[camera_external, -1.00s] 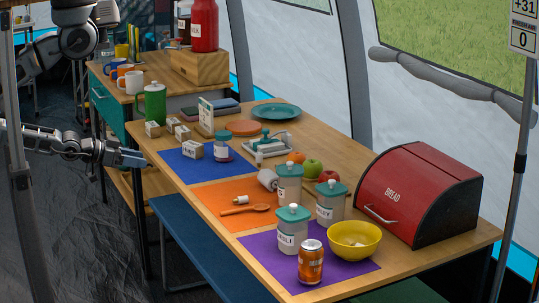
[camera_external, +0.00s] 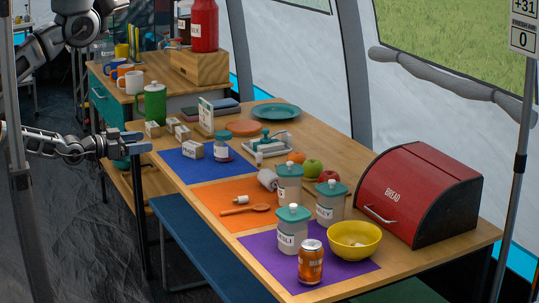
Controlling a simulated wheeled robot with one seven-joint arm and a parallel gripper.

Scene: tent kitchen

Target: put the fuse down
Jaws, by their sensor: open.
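My gripper (camera_external: 138,142) is open and looks empty, beside the left edge of the wooden table (camera_external: 222,225), near the blue mat. A small white cylinder with a darker end (camera_external: 241,199), which looks like a fuse, lies on the orange mat (camera_external: 210,196), well apart from my gripper. Another small white piece (camera_external: 259,157) stands by the teal and white device (camera_external: 270,143); I cannot tell whether it is a fuse too.
A wooden spoon (camera_external: 260,209) and a larger white cylinder (camera_external: 267,179) lie on the orange mat. Small boxes (camera_external: 193,150) and a jar (camera_external: 221,148) stand on the blue mat (camera_external: 205,170). Canisters (camera_external: 292,230), a yellow bowl (camera_external: 354,240) and a red bread bin (camera_external: 410,195) fill the right.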

